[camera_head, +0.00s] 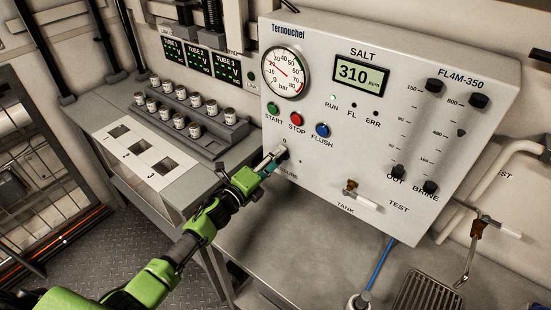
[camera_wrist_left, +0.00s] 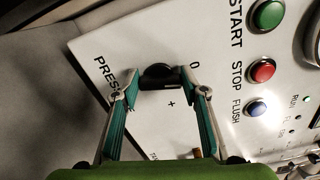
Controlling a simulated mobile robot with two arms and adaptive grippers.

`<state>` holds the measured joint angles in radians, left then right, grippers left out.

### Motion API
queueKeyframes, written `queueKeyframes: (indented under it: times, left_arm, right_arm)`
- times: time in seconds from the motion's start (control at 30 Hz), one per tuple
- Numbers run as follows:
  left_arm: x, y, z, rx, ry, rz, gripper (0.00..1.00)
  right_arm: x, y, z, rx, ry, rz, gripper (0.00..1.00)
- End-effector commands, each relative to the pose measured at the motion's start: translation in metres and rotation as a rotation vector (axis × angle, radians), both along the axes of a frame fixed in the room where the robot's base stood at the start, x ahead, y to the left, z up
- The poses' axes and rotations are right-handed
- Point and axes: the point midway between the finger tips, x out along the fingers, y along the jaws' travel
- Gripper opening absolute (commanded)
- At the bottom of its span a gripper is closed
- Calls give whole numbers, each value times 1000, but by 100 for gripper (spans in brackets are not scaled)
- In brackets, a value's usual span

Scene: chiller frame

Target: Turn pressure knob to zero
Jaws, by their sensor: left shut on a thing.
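The black pressure knob (camera_wrist_left: 158,76) sits on the white panel (camera_head: 330,150), between the printed 0 and a plus sign in the left wrist view. My left gripper (camera_head: 275,158) reaches the panel's lower left in the head view. In the left wrist view my left gripper (camera_wrist_left: 160,88) has a teal finger on each side of the knob and is shut on it. The fingers cover part of the PRESSURE label. The round gauge (camera_head: 286,70) is at the panel's upper left. My right gripper is not in view.
Green (camera_head: 273,108), red (camera_head: 297,119) and blue (camera_head: 322,129) buttons are above the knob. The tank valve (camera_head: 358,195) sticks out to its right. A rack of small jars (camera_head: 225,133) stands on the left bench. A drain grate (camera_head: 428,292) lies on the counter.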

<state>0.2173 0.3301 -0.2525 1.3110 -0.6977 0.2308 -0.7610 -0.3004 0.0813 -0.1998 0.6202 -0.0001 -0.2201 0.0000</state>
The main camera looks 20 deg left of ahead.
Motion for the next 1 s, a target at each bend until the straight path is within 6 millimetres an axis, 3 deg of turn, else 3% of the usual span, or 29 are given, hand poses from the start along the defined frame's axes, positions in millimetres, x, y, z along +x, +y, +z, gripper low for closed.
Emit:
queueKeyframes:
  times: [0.4, 1.0]
  left_arm:
    - [0, 1, -2, -207, 77, 0, 19]
    - [0, 1, -3, -250, 93, 1, 19]
  right_arm:
    - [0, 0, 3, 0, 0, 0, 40]
    - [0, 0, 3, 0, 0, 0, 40]
